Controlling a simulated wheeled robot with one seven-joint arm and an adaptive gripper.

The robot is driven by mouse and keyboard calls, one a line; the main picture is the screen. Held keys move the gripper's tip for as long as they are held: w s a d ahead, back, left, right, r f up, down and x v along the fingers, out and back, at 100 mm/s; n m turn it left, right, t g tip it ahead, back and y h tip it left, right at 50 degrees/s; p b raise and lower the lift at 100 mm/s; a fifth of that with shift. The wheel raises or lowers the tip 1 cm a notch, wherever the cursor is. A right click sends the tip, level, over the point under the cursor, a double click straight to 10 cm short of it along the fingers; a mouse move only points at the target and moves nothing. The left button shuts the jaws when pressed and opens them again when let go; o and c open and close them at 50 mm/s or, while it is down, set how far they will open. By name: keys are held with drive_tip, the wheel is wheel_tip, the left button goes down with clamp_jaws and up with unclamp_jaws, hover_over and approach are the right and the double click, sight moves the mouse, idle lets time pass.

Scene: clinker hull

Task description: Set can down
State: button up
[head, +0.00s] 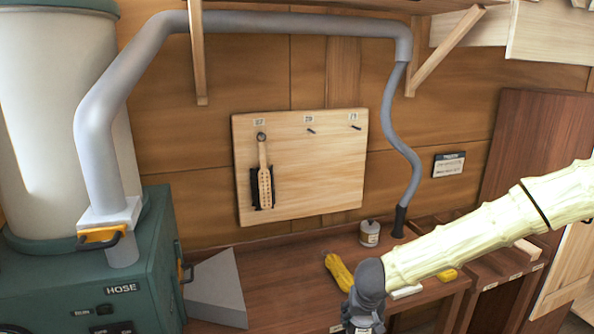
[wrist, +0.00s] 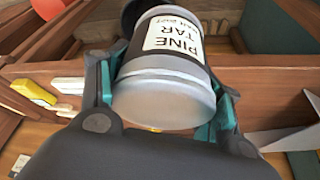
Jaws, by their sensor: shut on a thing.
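In the wrist view, a pale grey can (wrist: 165,100) with a white label reading "PINE TAR" sits between the two fingers of my gripper (wrist: 166,80). The fingers press on its sides, and one round end faces the wrist camera. The label text appears upside down. In the head view, my gripper (head: 362,318) is low in the picture and partly cut off at the bottom edge. A small pale can with a dark label (head: 369,233) stands upright on the wooden bench (head: 290,262), apart from my gripper.
A yellow object (head: 339,271) lies on the bench left of my wrist; another yellow piece (head: 446,275) lies right. A grey wedge (head: 216,290) adjoins the green hose machine (head: 125,262). A grey hose (head: 395,130) reaches the bench. A peg board (head: 305,170) hangs behind.

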drive_tip(key=s+f+n, duration=0.1)
drive_tip(key=s+f, duration=1)
drive_tip(key=shift+b, duration=0.35)
drive_tip(key=shift+f, duration=0.1)
